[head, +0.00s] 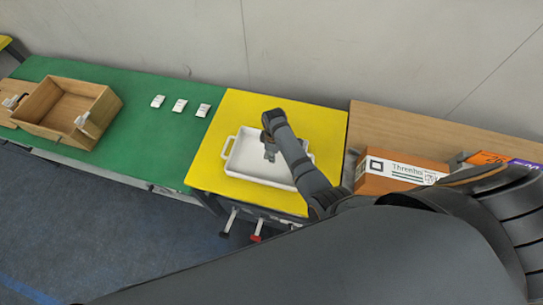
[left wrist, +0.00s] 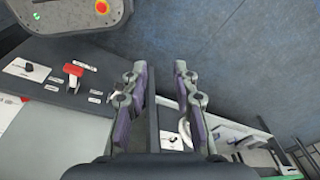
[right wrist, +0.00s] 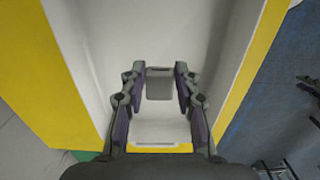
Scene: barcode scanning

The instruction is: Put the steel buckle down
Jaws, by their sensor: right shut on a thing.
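The steel buckle (right wrist: 159,84) is a small grey, flat piece between the fingertips of my right gripper (right wrist: 159,75) in the right wrist view. That gripper is shut on it. In the head view my right gripper (head: 270,152) points down over the inside of the white tray (head: 245,167). The buckle is too small to make out clearly there, and I cannot tell whether it touches the tray floor. My left gripper (left wrist: 160,75) is open and empty in the left wrist view, away from the tray; it is out of the head view.
The tray stands on a yellow table top (head: 305,115). Three small white packets (head: 179,105) and a wooden box (head: 62,106) are on the green table (head: 150,135) to the left. A lettered carton (head: 392,172) stands to the right. The tray floor looks mostly bare.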

